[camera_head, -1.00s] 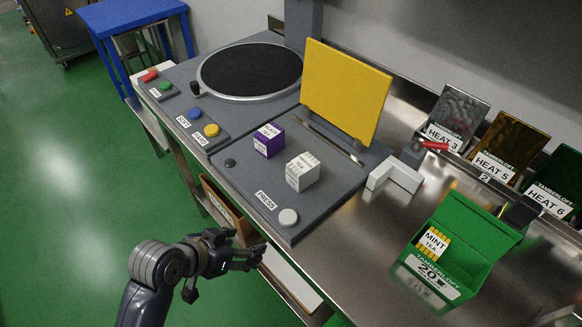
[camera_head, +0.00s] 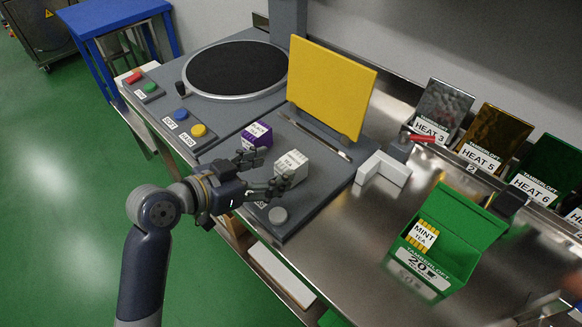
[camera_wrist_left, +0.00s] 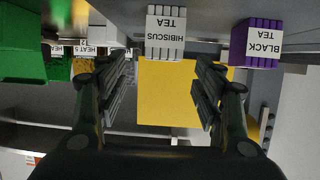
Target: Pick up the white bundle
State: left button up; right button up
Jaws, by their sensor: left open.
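The white bundle (camera_head: 291,168) stands upright on the grey press plate in the head view. In the left wrist view the white bundle (camera_wrist_left: 165,31) reads "HIBISCUS TEA" and shows ahead, between the finger lines and toward the top edge. My left gripper (camera_head: 268,172) is open and empty, at the plate's front edge, with its fingers pointing toward the white bundle. In the head view one finger overlaps the bundle's lower front; I cannot tell if they touch. A purple bundle (camera_head: 257,134), marked "BLACK TEA", stands just left of the white one. My right gripper is not in view.
A yellow panel (camera_head: 331,86) stands upright behind the bundles. A white L-shaped block (camera_head: 384,169) lies to the right. A green box (camera_head: 447,240) holds a yellow mint tea bundle (camera_head: 424,236). Bare steel table lies between plate and box.

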aim_at(285, 166)
pick_arm(q)
jog(key=shift+a+f+p+x, duration=0.15)
jog(key=shift+p+x, duration=0.2)
jog(key=shift+x, duration=1.55)
jog(key=shift+a+f+p+x, duration=0.1)
jog(key=shift+p+x, duration=0.2)
jog(key=shift+x, duration=1.6)
jog(key=shift+c, duration=0.6)
jog(key=c, duration=0.9)
